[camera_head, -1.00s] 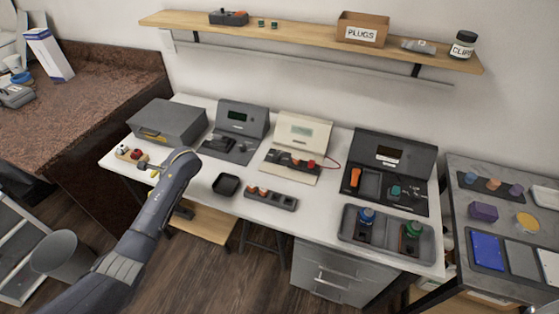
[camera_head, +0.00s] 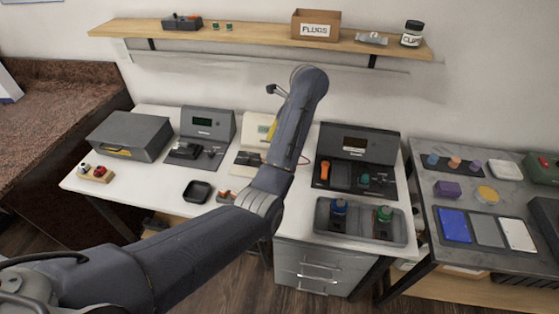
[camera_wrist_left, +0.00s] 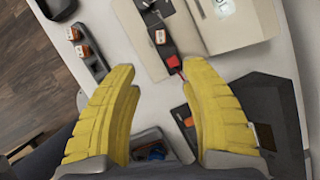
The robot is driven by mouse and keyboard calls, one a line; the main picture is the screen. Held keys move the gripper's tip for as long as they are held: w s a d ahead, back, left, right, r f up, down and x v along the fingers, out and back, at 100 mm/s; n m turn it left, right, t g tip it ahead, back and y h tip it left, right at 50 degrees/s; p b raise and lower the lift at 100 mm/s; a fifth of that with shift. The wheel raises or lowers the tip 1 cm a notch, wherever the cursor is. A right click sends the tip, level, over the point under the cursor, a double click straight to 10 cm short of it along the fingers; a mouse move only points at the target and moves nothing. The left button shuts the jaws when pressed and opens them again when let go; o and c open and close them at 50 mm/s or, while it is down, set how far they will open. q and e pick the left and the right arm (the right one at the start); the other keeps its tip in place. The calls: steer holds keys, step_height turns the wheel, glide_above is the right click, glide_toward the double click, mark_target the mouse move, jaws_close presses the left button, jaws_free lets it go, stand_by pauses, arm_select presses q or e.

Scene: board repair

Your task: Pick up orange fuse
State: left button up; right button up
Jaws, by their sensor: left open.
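Orange-and-white fuse-like parts sit in a dark slotted holder (camera_wrist_left: 90,62) at the upper left of the wrist view: one orange part (camera_wrist_left: 73,33) and another (camera_wrist_left: 83,50). A tall orange piece (camera_head: 324,172) stands in the black device. My right gripper is out of view.
The black device (camera_head: 356,143) stands right of the cream device (camera_head: 249,158). A grey tray (camera_head: 361,228) with blue and green knobs lies in front. An empty black dish (camera_head: 197,191) sits left of the holder. A wall shelf (camera_head: 260,37) runs above.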

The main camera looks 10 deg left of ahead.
arm_select(q)
steer(key=shift+x, duration=8.55)
steer(key=shift+o, duration=0.2)
jaws_close()
